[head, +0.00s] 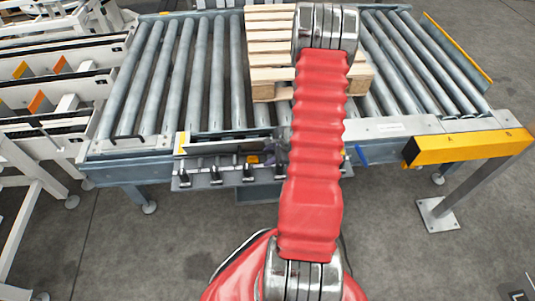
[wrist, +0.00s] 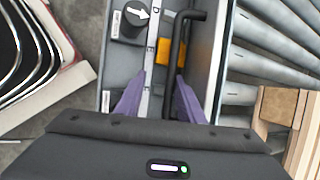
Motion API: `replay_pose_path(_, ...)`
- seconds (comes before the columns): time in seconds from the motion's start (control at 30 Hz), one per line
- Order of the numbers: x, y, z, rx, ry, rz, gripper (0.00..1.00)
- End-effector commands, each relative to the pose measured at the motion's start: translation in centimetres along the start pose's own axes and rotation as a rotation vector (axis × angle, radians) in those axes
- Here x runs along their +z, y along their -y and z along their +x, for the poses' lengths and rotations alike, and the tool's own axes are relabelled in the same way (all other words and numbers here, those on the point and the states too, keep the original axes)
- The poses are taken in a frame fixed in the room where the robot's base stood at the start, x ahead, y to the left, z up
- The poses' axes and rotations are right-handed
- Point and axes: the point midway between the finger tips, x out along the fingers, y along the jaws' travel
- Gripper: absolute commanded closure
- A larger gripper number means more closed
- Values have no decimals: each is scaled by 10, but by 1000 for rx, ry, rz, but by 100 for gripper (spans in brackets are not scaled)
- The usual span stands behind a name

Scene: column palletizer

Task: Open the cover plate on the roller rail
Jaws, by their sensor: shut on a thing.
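The roller rail (head: 385,127) runs along the front edge of the conveyor. My gripper (wrist: 162,84) is at this rail, with its purple fingers on either side of a black bent handle (wrist: 176,50). It is shut on the handle. In the head view my gripper (head: 276,146) shows small and dark beside my red arm sleeve. A long plate with a dark strip (head: 222,147) lies along the rail to its left. Which part is the cover plate, and how far it is open, I cannot tell. My arm hides part of the rail.
A wooden pallet (head: 270,46) rests on the rollers (head: 170,75). A lower strip with several black knobs (head: 214,177) runs below the rail. A yellow guard bar (head: 470,146) stands at the right. In the wrist view, a black knob with a white arrow (wrist: 130,22) and an orange block (wrist: 163,52) are near the handle.

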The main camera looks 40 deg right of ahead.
Motion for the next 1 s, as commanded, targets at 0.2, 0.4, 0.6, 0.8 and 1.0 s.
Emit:
replay_pose_path(0.2, 1, -3, 1, 6, 2, 1, 70)
replay_pose_path(0.4, 2, -2, -4, 3, 3, -1, 70)
replay_pose_path(0.6, 1, 0, -23, 0, 2, -1, 70)
replay_pose_path(0.8, 1, 0, -48, -1, 1, -2, 70)
replay_pose_path(1.0, 1, 1, -73, -2, 1, -1, 70)
